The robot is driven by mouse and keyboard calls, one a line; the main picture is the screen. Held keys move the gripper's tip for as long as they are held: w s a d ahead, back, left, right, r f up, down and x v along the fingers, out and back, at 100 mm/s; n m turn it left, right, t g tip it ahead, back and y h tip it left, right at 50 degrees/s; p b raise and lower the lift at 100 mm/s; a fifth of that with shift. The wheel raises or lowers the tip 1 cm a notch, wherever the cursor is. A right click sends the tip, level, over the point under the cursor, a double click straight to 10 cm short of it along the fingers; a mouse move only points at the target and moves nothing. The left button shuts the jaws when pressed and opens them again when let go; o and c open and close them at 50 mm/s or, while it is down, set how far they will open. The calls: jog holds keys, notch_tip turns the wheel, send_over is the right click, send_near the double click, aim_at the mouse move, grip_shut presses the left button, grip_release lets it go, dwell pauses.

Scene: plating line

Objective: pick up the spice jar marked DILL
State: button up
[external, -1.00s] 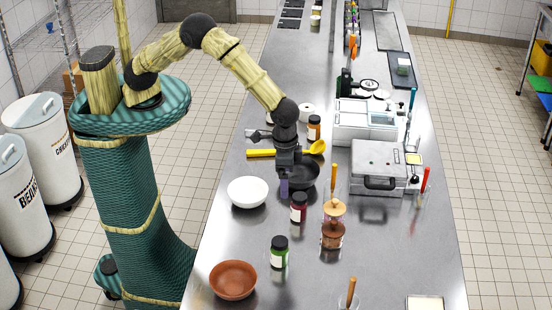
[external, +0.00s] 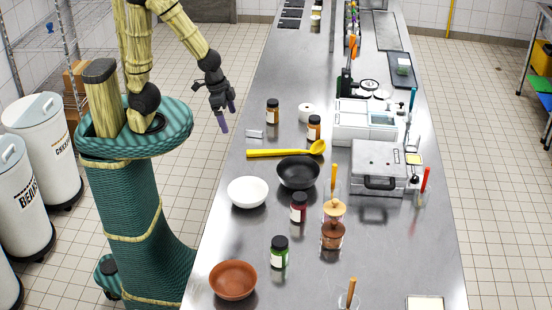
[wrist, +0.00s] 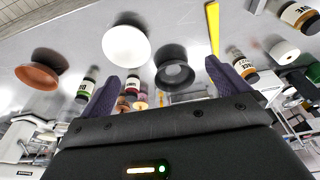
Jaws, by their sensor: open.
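A jar with a black lid and green contents (external: 280,254) stands upright on the steel counter near the terracotta bowl. In the wrist view, this green jar (wrist: 86,91) shows by the left finger; its lettering is too small to read surely. A red jar (external: 299,209) and two amber-brown jars, one farther back (external: 272,112) and one by the yellow spoon (external: 314,129), also stand upright. Which jar is marked DILL is not clearly legible. My gripper (external: 227,114) is open and empty, raised beside the counter's left edge, apart from every jar. Its fingers (wrist: 161,72) show in the wrist view.
A white bowl (external: 247,192), a black pan (external: 298,173), a yellow spoon (external: 275,153) and a terracotta bowl (external: 233,281) lie along the counter's left side. A grey case (external: 378,168) stands farther right.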

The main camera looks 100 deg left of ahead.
jog(key=shift+w, duration=0.1)
dwell(0.3)
jog(key=c, duration=0.7)
